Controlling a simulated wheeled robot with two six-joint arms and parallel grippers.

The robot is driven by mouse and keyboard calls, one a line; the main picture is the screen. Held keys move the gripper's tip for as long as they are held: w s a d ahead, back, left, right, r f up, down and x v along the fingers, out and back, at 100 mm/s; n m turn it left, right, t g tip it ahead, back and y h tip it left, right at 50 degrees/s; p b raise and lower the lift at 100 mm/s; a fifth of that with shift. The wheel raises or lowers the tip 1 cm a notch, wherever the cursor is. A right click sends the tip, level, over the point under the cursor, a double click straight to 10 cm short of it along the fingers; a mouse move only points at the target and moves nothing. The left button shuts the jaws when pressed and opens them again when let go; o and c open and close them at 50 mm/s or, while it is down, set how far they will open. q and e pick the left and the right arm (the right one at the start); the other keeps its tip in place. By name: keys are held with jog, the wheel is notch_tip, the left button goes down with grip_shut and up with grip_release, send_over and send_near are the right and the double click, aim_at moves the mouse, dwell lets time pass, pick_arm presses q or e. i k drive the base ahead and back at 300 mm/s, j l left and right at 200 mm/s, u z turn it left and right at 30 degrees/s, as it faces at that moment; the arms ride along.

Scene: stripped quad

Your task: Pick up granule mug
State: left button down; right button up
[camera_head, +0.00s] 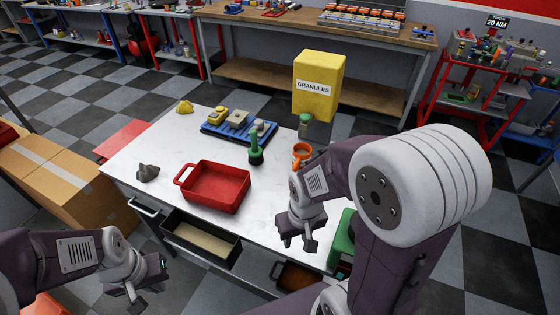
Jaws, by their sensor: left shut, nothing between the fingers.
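An orange mug (301,153) stands upright on the right part of the white-topped table, just beyond my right arm. Its inside is too small to make out clearly. My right gripper (297,243) hangs near the table's front right edge, closer to me than the mug and apart from it. Its fingers are too small and angled to tell their opening. My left gripper (147,290) is at the lower left, in front of the table, shut and empty. A yellow bin labelled GRANULES (318,90) stands beyond the table's far right corner.
On the white table (262,205) are a red tray (214,186), a green bottle (256,150), a green-topped jar (305,124), a blue tray of parts (238,126) and a grey lump (148,173). Open drawers (202,239) jut from its front. Cardboard boxes (60,180) stand left.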

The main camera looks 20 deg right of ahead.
aim_at(302, 152)
jog(key=i+j+z, duration=0.4)
jog(key=j, duration=0.2)
jog(key=j+z, duration=0.25)
jog(key=i+j+z, duration=0.2)
jog(key=j, duration=0.25)
jog(key=j+z, duration=0.2)
jog(key=j, duration=0.15)
